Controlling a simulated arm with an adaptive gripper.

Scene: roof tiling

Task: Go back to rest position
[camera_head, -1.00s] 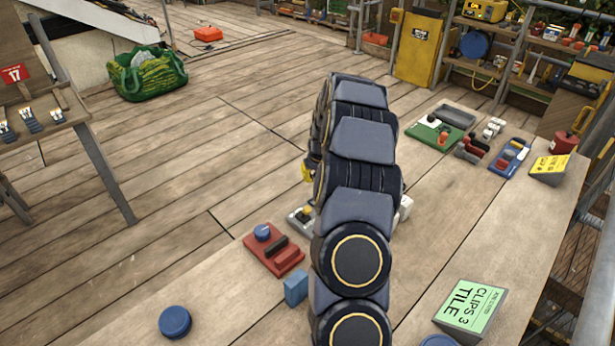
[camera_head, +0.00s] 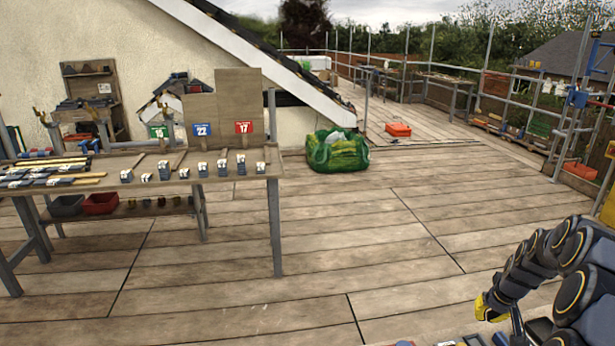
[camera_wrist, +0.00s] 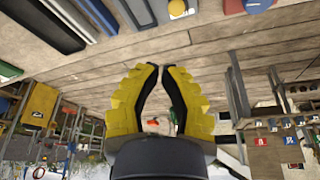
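My gripper (camera_head: 489,306) shows at the lower right of the head view, its yellow fingers pointing down and left at the end of my folded arm. In the wrist view my gripper (camera_wrist: 162,69) has its two yellow fingertips almost together, with only a narrow gap between them. Nothing is held between the fingers. The gripper is in the air over the deck, clear of the objects around it.
A work table (camera_head: 275,172) with clips and tile pieces stands at the left. A green bag (camera_head: 337,151) and an orange box (camera_head: 397,130) lie on the wooden deck (camera_head: 330,240). The deck's middle is open. Several items line the bottom edge near my arm.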

